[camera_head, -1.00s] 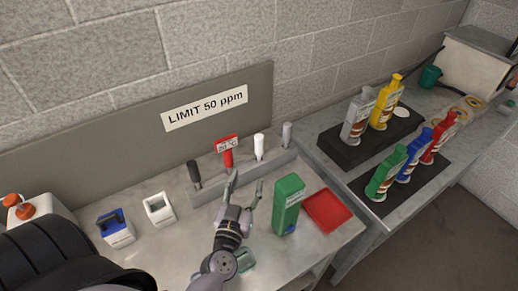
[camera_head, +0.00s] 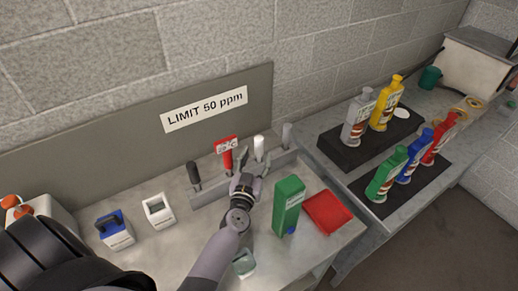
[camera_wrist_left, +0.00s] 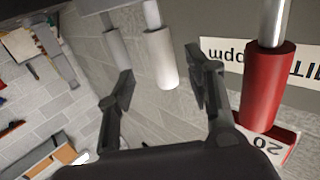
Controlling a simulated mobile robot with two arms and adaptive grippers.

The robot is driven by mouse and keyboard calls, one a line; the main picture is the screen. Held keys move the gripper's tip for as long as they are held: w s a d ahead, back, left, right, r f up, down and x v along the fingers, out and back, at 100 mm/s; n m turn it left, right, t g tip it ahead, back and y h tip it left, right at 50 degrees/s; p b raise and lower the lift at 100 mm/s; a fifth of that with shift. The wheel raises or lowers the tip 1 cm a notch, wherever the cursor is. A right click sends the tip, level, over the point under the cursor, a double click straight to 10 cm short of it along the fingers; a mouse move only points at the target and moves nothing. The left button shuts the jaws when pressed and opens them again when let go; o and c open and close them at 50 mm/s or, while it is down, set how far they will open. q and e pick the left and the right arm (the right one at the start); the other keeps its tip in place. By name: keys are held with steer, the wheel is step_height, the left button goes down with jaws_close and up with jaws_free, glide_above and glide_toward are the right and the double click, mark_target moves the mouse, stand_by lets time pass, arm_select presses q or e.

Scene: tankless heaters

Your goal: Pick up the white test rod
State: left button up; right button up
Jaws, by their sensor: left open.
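The white test rod (camera_head: 258,146) stands upright in the grey rack (camera_head: 210,192), between the red rod (camera_head: 227,158) and the grey rod (camera_head: 286,134). My left gripper (camera_head: 254,166) is open just in front of the white rod, its fingers pointing at the rack and hiding the rod's lower part. In the left wrist view the white rod (camera_wrist_left: 162,58) shows between the two open fingers (camera_wrist_left: 163,88), near their tips. No grip on it shows. The red rod (camera_wrist_left: 264,90) is close outside one finger, the grey rod (camera_wrist_left: 116,50) outside the other. My right gripper is not in view.
A black-handled rod (camera_head: 194,174) stands at the rack's left end. Two small meters (camera_head: 158,211) (camera_head: 115,229) stand left. A board with a limit sign (camera_head: 206,108) rises behind.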

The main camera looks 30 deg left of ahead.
mark_target(258, 150)
arm_select(q)
steer(key=x, duration=0.5)
steer(key=shift+w+a+f, duration=0.25)
steer(key=shift+w+a, duration=0.05)
steer(key=shift+s+r, duration=0.1)
steer(key=shift+c, duration=0.6)
jaws_close()
